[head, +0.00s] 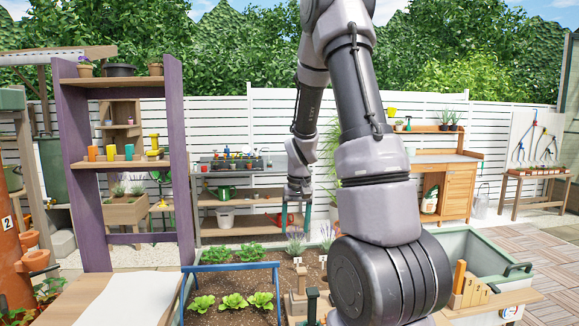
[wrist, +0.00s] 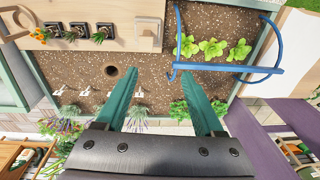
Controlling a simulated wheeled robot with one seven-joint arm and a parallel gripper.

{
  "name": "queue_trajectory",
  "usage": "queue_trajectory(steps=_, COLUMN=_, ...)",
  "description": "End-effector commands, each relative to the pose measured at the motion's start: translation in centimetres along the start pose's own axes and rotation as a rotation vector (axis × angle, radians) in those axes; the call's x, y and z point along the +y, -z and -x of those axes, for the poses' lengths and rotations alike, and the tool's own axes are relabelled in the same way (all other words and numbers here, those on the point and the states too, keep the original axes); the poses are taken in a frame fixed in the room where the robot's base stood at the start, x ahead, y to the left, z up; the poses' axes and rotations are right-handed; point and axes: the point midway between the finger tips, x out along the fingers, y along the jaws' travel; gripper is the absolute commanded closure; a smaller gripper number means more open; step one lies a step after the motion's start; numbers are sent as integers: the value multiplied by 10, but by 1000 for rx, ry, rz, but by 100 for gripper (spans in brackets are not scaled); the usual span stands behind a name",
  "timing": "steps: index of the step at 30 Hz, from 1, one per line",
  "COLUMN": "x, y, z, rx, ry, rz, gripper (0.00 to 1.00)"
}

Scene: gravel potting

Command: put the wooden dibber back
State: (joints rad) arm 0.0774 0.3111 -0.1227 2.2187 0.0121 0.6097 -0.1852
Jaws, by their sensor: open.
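My gripper (wrist: 165,88) is open, its two teal fingers spread with nothing between them, above the planted bed. In the head view my gripper (head: 299,205) hangs at the end of the arm, in front of the far potting bench. A pale wooden piece with a round knob (wrist: 147,38) stands on the bed's wooden edge, beyond the fingers and apart from them. In the head view a wooden upright piece (head: 298,284) stands by the bed; it may be the dibber or its holder, I cannot tell. A round dark hole (wrist: 112,71) is in the soil.
A blue hoop frame (wrist: 222,68) spans the bed near green lettuces (wrist: 206,46). Several small black pots (wrist: 76,31) stand on the wooden edge. Lavender (head: 296,241) grows at the bed's far side. A purple-sided shelf (head: 178,160) stands left.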

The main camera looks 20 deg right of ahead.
Motion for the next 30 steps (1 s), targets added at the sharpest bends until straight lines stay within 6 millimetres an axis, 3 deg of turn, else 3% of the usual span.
queue_trajectory(steps=1, x=-9, y=-4, z=31, rx=44, ry=23, rz=-5, gripper=30)
queue_trajectory(steps=6, x=-33, y=-34, z=112, rx=147, ry=95, rz=-25, gripper=30)
queue_trajectory(steps=15, x=-57, y=-119, z=220, rx=319, ry=220, rz=-44, gripper=30)
queue_trajectory(steps=22, x=-61, y=-177, z=258, rx=409, ry=290, rz=-51, gripper=30)
queue_trajectory(steps=30, x=-61, y=-195, z=266, rx=434, ry=311, rz=-54, gripper=30)
